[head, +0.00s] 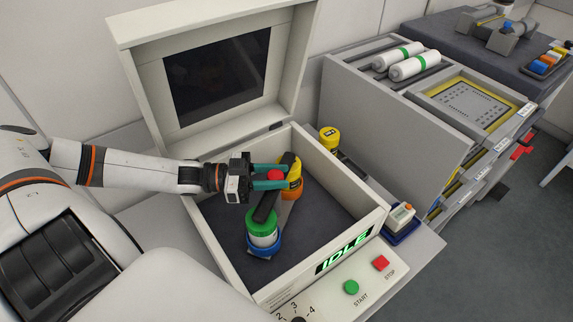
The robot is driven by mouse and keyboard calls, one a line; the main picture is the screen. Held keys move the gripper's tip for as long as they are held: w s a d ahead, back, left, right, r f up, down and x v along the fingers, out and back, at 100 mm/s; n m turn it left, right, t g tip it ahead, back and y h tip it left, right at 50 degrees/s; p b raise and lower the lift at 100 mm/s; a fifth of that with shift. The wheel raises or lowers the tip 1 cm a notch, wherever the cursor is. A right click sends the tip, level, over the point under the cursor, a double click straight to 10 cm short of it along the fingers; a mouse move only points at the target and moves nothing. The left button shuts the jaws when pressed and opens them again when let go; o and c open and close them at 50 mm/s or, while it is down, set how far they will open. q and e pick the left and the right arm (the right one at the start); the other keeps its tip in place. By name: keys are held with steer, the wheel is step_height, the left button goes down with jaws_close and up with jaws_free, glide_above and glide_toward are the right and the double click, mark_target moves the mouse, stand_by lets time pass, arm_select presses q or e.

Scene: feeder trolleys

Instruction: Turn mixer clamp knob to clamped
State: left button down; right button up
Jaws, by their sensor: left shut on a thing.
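The mixer (212,258) is a pale box with its windowed lid (215,75) raised. Inside stand a green-capped jar (262,232) in a blue holder and a yellow-capped jar (295,178) in an orange holder. A dark bar (264,209) runs between them. The red clamp knob (274,175) shows between the teal fingers of my left gripper (272,179), which is shut on it. The fingers cover part of the knob, so its turned position cannot be told. My right gripper is out of view.
The front panel shows a green IDLE display (345,251), a green START button (351,287), a red STOP button (381,262) and a numbered dial (298,319). Right of the box are a yellow-capped bottle (329,139) and a small device (401,215) on a blue base. Trolleys stand farther right.

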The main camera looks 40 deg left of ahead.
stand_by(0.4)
arm_select(q)
steer(key=c, duration=1)
jaws_free()
steer(key=v, duration=1.2)
